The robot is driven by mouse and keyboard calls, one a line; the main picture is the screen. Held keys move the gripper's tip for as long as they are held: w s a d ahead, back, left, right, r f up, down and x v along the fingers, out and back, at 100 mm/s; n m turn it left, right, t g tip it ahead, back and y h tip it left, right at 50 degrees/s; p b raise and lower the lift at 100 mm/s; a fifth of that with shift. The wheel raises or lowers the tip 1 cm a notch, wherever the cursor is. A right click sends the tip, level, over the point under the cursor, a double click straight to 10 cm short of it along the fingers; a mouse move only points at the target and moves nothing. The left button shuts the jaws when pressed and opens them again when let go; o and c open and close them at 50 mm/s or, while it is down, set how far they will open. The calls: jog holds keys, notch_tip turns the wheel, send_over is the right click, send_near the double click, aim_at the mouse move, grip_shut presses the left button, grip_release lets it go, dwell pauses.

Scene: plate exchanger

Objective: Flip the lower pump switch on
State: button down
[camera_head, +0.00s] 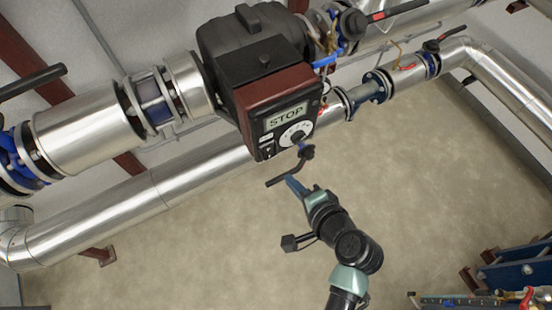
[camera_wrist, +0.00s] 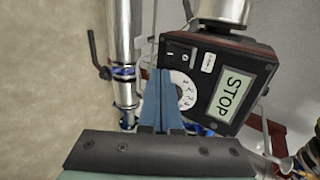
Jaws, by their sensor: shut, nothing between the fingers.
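One pump (camera_head: 265,75) with a dark motor and a red-brown control box is in the upper middle of the head view. Its display (camera_head: 286,117) reads STOP, with a white dial (camera_head: 297,134) below. In the wrist view the display (camera_wrist: 230,95) and dial (camera_wrist: 184,90) also show. A small black rocker switch (camera_wrist: 180,50) sits at the panel corner beyond the dial. Which way it is tipped is unclear. My gripper (camera_head: 291,182) has blue fingers, shut and empty, below the panel. In the wrist view the fingertips (camera_wrist: 160,73) overlap the dial's left edge, apparently short of the switch.
A silver pipe (camera_head: 180,180) runs behind and below the pump. Valve levers (camera_head: 398,10) stick out at upper right. A tool tray (camera_head: 455,299) is at lower right. The floor is clear.

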aim_at(270, 156)
jog(key=x, duration=0.4)
jog(key=r+p+x, duration=0.1)
jog(key=x, duration=0.2)
jog(key=shift+w+a, duration=0.25)
jog(key=shift+w, duration=0.15)
jog(key=shift+w+a+f, duration=0.15)
jog(key=shift+w+a, duration=0.2)
jog(key=shift+w, duration=0.2)
jog(key=shift+w, duration=0.1)
